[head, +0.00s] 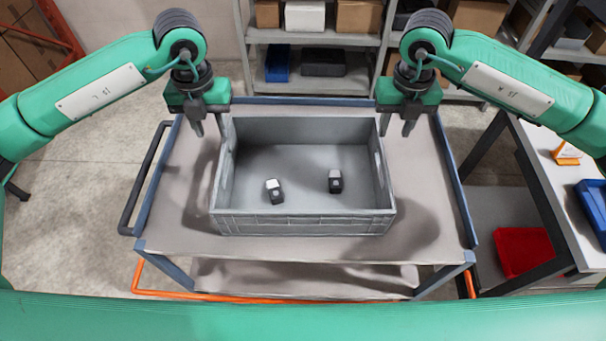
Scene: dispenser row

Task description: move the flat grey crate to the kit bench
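The flat grey crate (305,222) sits on a grey cart with blue edges (290,247), in the middle of the head view. Two small dark blocks with light tops lie inside it, one left of centre (275,192) and one right of centre (335,182). My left gripper (210,131) is open, fingers down, by the crate's far left corner. My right gripper (397,131) is open, fingers down, by its far right corner. Each inner finger looks close to the crate's rim; I cannot tell whether it touches. Both grippers look empty.
A bench (545,150) at the right holds a blue bin (594,205) and an orange item; a red bin (522,250) is below. Shelves (310,40) with boxes stand behind the cart. The cart has a dark handle (150,180) at the left. Open floor lies left of it.

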